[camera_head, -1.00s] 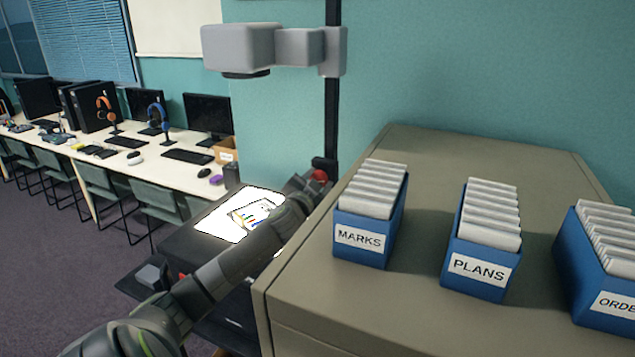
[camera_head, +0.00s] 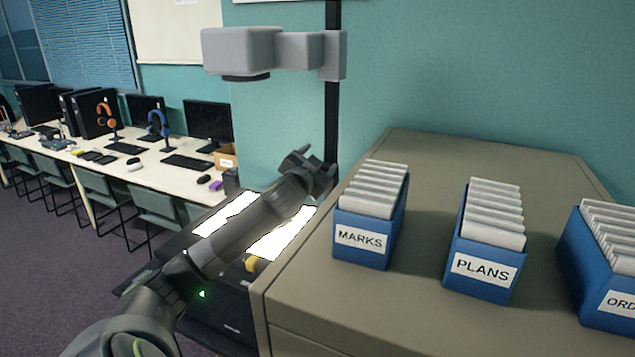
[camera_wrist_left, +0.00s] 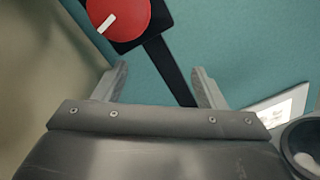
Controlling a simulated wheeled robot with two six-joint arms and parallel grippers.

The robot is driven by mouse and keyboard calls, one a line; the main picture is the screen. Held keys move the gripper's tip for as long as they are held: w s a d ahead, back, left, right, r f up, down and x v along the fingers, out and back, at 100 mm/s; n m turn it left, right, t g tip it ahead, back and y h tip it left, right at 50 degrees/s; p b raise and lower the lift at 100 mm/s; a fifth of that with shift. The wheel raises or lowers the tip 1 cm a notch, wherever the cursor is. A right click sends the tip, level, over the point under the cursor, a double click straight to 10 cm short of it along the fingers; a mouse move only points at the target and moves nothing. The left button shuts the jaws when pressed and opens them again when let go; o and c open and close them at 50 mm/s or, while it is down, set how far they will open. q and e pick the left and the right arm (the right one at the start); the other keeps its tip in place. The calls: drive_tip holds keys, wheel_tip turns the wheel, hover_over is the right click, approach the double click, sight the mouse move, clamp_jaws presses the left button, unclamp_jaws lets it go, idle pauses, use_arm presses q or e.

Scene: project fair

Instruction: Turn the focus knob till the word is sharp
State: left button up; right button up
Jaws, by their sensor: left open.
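An overhead projector stands left of the cabinet, with a grey head (camera_head: 240,50) on a black post (camera_head: 332,95) and a glowing stage (camera_head: 283,238). The focus knob (camera_wrist_left: 118,16) is red with a white pointer mark, on a black block at the top of the left wrist view. My arm hides it in the head view. My left gripper (camera_head: 308,163) is raised by the post. Its two fingers (camera_wrist_left: 162,84) are open and empty, and the knob lies beyond them, up and to the left, apart from them. No projected word is readable. My right gripper is out of view.
A beige cabinet (camera_head: 470,150) fills the right side, close to my left arm. It bears blue card boxes labelled MARKS (camera_head: 362,242), PLANS (camera_head: 480,275) and one cut off at the edge. A computer desk (camera_head: 150,178) stands behind at left.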

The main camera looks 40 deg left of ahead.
use_arm(q)
wheel_tip(320, 180, up, 3)
drive_tip(key=shift+r, duration=0.1)
idle(0.6)
